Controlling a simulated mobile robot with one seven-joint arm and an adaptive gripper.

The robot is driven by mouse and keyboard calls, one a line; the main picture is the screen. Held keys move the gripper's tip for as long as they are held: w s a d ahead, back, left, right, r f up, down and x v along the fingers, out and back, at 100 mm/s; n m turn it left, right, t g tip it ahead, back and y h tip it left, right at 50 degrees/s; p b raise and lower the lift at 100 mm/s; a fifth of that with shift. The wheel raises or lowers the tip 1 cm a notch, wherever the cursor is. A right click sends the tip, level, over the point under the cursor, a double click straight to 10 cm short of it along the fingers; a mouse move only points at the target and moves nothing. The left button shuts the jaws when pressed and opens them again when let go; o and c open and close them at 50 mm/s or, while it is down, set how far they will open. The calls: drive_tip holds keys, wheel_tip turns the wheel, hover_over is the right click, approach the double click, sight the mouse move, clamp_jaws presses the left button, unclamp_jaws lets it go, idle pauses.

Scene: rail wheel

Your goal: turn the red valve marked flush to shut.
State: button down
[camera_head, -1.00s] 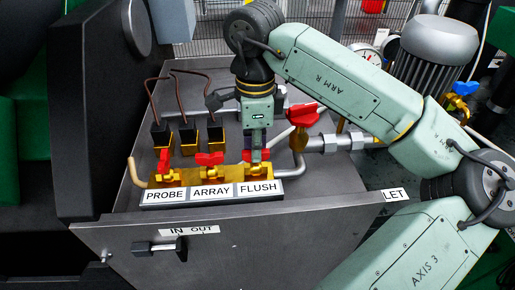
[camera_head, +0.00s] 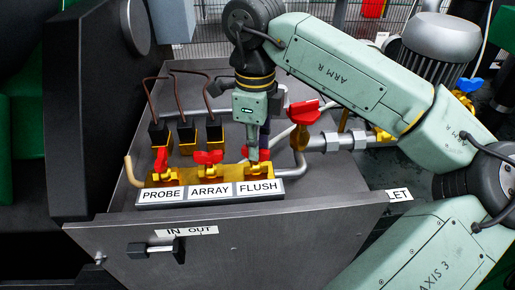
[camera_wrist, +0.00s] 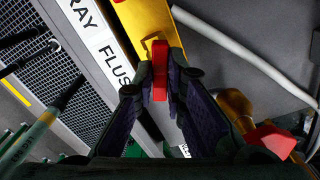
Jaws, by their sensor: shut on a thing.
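The red flush valve handle (camera_head: 264,155) sits on the brass manifold above the "FLUSH" label (camera_head: 260,188), at the right end of the row. My gripper (camera_head: 252,158) reaches down onto it from above and hides part of it. In the wrist view, my gripper (camera_wrist: 160,84) has its two dark fingers on either side of the red handle (camera_wrist: 159,70), shut on it. The handle shows there as a narrow upright bar against the yellow manifold. Its exact angle is hard to tell in the head view.
The red probe (camera_head: 161,159) and array (camera_head: 207,158) valves stand left on the same manifold. A larger red valve (camera_head: 305,112) and grey pipe stand close on the right. Brass blocks with copper tubes (camera_head: 187,134) are behind.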

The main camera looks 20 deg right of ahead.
drive_tip(key=shift+f+m+b, duration=0.15)
drive_tip(key=shift+m+b, duration=0.5)
drive_tip(key=shift+m, duration=0.45)
drive_tip(key=shift+m+b, duration=0.3)
drive_tip(key=shift+m, duration=0.9)
drive_tip(key=shift+m+b, duration=0.6)
drive_tip(key=shift+m, duration=1.7)
